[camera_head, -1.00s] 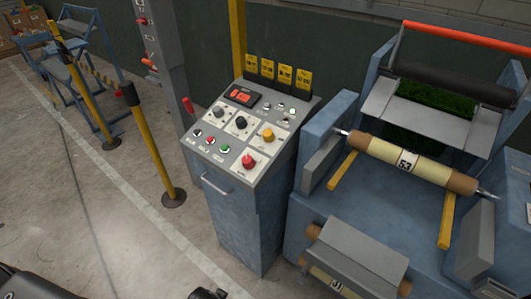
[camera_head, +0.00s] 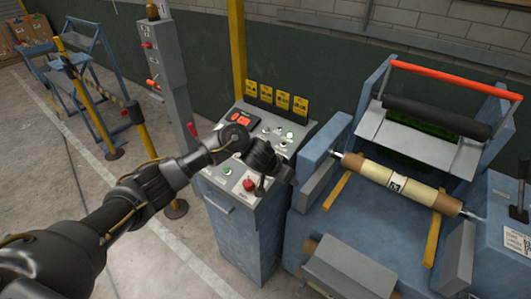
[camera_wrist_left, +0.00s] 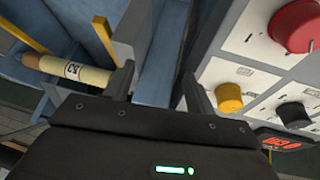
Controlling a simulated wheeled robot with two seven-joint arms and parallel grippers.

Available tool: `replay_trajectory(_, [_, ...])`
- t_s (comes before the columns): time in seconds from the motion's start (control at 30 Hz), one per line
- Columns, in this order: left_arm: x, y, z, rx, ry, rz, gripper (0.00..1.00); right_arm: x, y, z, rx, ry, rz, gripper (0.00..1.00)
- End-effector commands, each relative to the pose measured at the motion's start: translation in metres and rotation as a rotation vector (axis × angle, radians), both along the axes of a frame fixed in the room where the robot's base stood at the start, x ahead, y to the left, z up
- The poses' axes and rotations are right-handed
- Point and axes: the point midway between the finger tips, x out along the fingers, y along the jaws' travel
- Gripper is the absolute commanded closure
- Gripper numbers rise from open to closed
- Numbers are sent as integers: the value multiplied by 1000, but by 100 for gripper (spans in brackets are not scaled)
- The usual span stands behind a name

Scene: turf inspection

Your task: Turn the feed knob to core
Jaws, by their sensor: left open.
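The control console (camera_head: 236,222) stands left of the blue roller machine; its sloped top carries the knobs. My left gripper (camera_wrist_left: 158,88) is open and empty. In the head view, it hangs over the right part of the panel and hides several controls. In the left wrist view, a yellow knob (camera_wrist_left: 229,97) lies just beyond the right finger, with no clear contact. A black knob (camera_wrist_left: 293,115) and a large red knob (camera_wrist_left: 296,26) are farther right. The red knob also shows in the head view (camera_head: 249,184). Labels are too small to tell which is the feed knob.
The blue machine with a labelled roll (camera_head: 395,184) stands close to the console's right. Yellow tags (camera_head: 276,98) rise behind the panel. A grey control post (camera_head: 166,70) and yellow barrier posts stand left. Open floor lies at front left.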

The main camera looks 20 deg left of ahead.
Motion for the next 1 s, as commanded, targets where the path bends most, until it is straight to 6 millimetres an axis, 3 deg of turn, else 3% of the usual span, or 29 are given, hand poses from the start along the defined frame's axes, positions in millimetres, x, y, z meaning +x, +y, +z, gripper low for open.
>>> replay_trajectory(0.03, [17,19,22,29,19,40,45,0,0,2,0,0,0,100])
replay_trajectory(0.2, [39,72,66,82,115,191,45,0,0,2,0,0,0,100])
replay_trajectory(0.3, [44,91,83,94,149,256,45,0,0,2,0,0,-1,100])
replay_trajectory(0.43, [45,102,92,101,169,295,45,0,2,2,2,0,-1,100])
replay_trajectory(0.67, [48,101,83,97,173,299,45,-1,5,-4,6,1,-2,100])
replay_trajectory(0.93, [64,94,34,97,175,299,45,-1,6,-37,6,1,-2,100])
replay_trajectory(1.0, [69,93,31,99,176,299,45,-1,6,-27,6,1,-2,100])
